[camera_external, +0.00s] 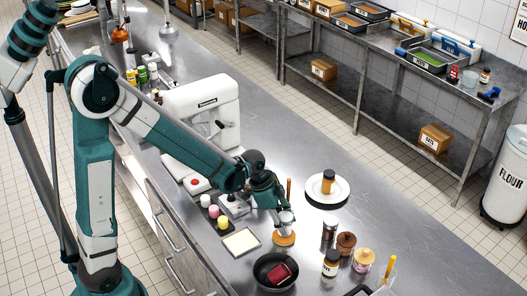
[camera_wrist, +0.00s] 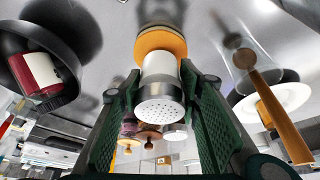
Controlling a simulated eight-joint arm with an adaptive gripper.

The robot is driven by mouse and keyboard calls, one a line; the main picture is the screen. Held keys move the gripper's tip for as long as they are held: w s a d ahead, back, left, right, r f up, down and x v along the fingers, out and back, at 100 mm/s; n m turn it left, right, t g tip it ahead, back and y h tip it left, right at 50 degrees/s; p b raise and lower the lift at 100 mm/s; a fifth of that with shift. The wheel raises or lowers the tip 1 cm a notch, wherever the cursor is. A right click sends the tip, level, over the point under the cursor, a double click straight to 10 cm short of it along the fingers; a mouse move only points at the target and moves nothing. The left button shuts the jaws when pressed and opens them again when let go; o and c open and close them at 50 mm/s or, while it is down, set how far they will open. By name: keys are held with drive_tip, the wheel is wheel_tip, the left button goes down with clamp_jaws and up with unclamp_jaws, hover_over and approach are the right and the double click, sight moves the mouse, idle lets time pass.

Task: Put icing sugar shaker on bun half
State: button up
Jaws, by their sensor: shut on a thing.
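The icing sugar shaker (camera_wrist: 161,100) is a white cylinder with a perforated metal lid. In the wrist view it is between the two dark green fingers of my gripper (camera_wrist: 161,76), which is shut on it. The bun half (camera_wrist: 158,41) is a round orange-brown disc right at the shaker's base. In the external view the bun half (camera_external: 284,238) lies on the steel counter, with the shaker (camera_external: 286,219) upright over it and my gripper (camera_external: 281,212) around it. I cannot tell whether the shaker's base touches the bun half.
A black pan (camera_external: 259,282) holding a red-and-white can stands in front. A white plate (camera_external: 340,199) with a brown jar is to the back right. Several jars (camera_external: 345,243) stand close on the right. A pale square board (camera_external: 240,242) lies left. A wooden utensil (camera_wrist: 275,112) stands nearby.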

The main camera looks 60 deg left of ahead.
drive_tip(key=shift+f, duration=0.3)
drive_tip(key=o, duration=0.9)
drive_tip(key=shift+o, duration=0.2)
drive_tip(key=shift+r, duration=0.25)
drive_tip(key=p+v, duration=0.1)
drive_tip(key=v, duration=1)
drive_tip(key=shift+s+r, duration=0.15)
drive_tip(key=shift+r, duration=0.2)
drive_tip(key=shift+a, duration=0.1)
